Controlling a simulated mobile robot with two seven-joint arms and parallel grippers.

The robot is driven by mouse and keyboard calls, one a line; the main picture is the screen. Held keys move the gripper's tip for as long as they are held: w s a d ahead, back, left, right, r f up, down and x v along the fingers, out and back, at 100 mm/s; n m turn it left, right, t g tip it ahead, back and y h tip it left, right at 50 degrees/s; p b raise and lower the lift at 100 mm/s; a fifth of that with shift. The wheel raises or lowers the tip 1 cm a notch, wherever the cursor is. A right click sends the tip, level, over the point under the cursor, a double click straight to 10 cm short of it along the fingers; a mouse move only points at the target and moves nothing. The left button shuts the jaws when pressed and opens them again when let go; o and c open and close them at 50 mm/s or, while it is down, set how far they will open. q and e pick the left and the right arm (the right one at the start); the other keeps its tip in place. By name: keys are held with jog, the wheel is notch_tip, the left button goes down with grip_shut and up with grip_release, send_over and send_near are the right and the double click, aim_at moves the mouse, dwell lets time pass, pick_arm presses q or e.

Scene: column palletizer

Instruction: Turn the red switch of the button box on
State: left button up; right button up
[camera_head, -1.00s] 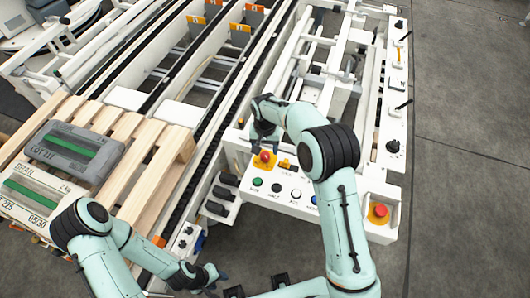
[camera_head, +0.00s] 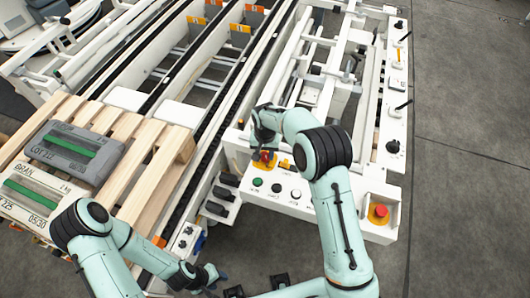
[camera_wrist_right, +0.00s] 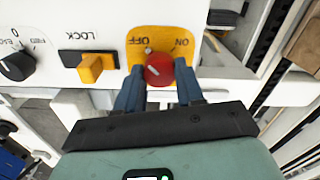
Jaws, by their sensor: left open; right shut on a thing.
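The button box (camera_head: 290,196) is a white panel at the front of the machine, with several buttons. Its red switch (camera_wrist_right: 159,69) sits on a yellow plate (camera_wrist_right: 160,38) marked OFF and ON in the right wrist view, where the lettering appears upside down. My right gripper (camera_wrist_right: 160,84) is shut on the red switch, one blue finger on each side of it. In the head view my right gripper (camera_head: 262,152) comes down over the yellow plate and mostly hides the switch. My left gripper (camera_head: 213,281) is open and empty, low in the view, away from the box.
A yellow LOCK switch (camera_wrist_right: 92,67) and a black knob (camera_wrist_right: 16,66) are beside the red switch. A red emergency button (camera_head: 379,211) is on the box's right end. A wooden pallet (camera_head: 150,160) with grey and white bags (camera_head: 70,150) stands at left.

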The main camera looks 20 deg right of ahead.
jog(key=m, duration=0.4)
jog(key=shift+r+m, duration=0.1)
jog(key=shift+m, duration=0.3)
jog(key=m+p, duration=0.1)
jog(key=m, duration=0.3)
jog(key=shift+m, duration=0.3)
jog(key=m, duration=0.3)
jog(key=shift+m+p, duration=0.3)
jog(key=shift+p, duration=0.1)
pick_arm(q)
jog(key=w+r+p, duration=0.1)
jog(key=w+r, duration=0.3)
jog(key=shift+r, duration=0.2)
pick_arm(e)
jog(key=m, duration=0.4)
jog(key=shift+m, duration=0.3)
pick_arm(q)
jog(key=shift+p, duration=0.3)
jog(key=shift+t, duration=0.3)
pick_arm(e)
jog(key=o, duration=1)
jog(key=shift+o, duration=0.2)
